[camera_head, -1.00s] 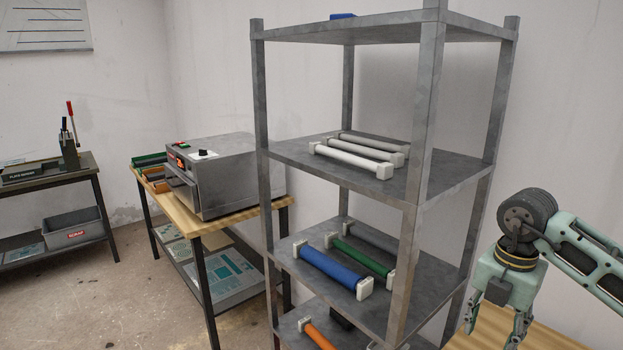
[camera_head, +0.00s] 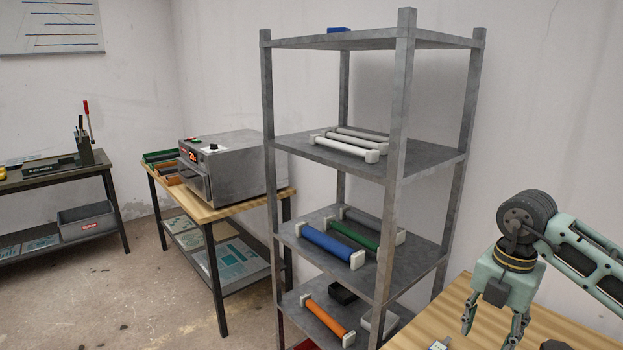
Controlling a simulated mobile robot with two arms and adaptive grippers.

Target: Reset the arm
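My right gripper (camera_head: 493,326) hangs from the pale green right arm (camera_head: 585,250) at the right side. Its two fingers point down and stand apart, with nothing seen between them. It is over a wooden tabletop (camera_head: 562,335) in the lower right and to the right of the metal shelf. My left arm and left gripper are not in the picture.
The grey metal shelf (camera_head: 400,180) holds white rolls (camera_head: 345,145), a blue roll (camera_head: 330,245), a green roll (camera_head: 353,235) and an orange roll (camera_head: 327,320). An oven-like machine (camera_head: 235,165) stands on a wooden table. Another bench (camera_head: 60,175) is at far left. Open floor (camera_head: 160,310) lies lower left.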

